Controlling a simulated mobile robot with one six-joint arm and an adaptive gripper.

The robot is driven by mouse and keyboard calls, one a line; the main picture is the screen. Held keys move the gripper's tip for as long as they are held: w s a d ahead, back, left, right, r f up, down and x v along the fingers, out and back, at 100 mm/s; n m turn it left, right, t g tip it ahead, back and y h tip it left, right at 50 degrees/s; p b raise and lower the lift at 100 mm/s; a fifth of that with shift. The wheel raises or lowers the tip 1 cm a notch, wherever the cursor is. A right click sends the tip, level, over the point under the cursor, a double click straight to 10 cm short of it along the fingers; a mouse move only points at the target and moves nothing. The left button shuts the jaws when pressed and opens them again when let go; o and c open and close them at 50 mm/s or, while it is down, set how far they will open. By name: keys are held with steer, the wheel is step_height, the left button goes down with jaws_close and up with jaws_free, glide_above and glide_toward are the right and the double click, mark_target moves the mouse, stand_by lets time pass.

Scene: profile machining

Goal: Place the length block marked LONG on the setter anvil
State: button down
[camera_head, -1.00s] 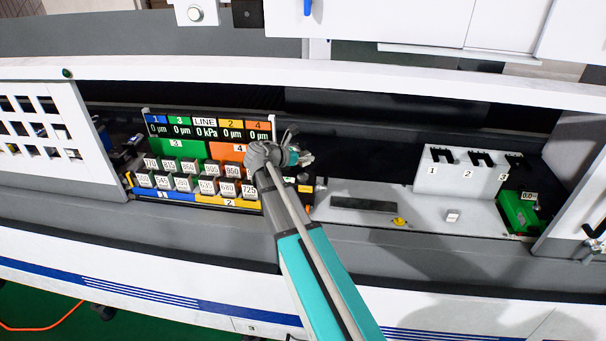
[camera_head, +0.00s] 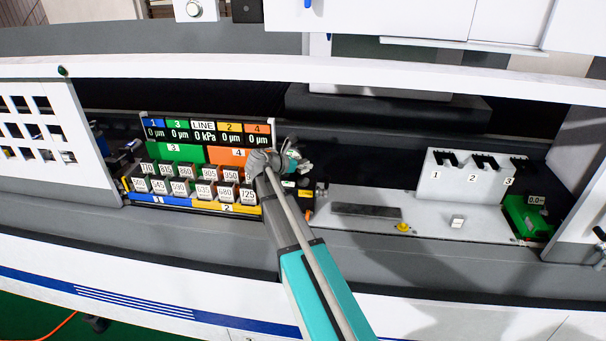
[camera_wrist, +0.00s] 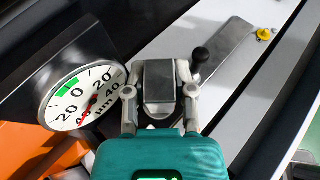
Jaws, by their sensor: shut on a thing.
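My gripper (camera_head: 300,160) is beside the right end of the numbered block rack in the head view. In the wrist view its two fingers (camera_wrist: 159,93) are shut on a grey metal block (camera_wrist: 158,80). No LONG marking can be read on the block. A round dial gauge (camera_wrist: 82,90) with a white face and red needle stands just left of the gripper. A black ball knob (camera_wrist: 201,55) is just to the right. I cannot make out the setter anvil, or whether the block touches anything beneath it.
The rack (camera_head: 195,180) holds several numbered blocks under a display panel (camera_head: 205,130). To the right, a grey plate (camera_head: 430,205) carries a dark strip (camera_head: 367,210), a yellow knob (camera_head: 403,227) and a small pale block (camera_head: 457,223).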

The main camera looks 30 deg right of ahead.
mark_target(304, 172)
steer(key=shift+w+d+f+b, duration=0.15)
steer(key=shift+w+f+b, duration=0.2)
steer(key=shift+f+b, duration=1.65)
steer(key=shift+b, duration=0.05)
steer(key=shift+f, duration=0.1)
steer(key=c, duration=0.7)
jaws_free()
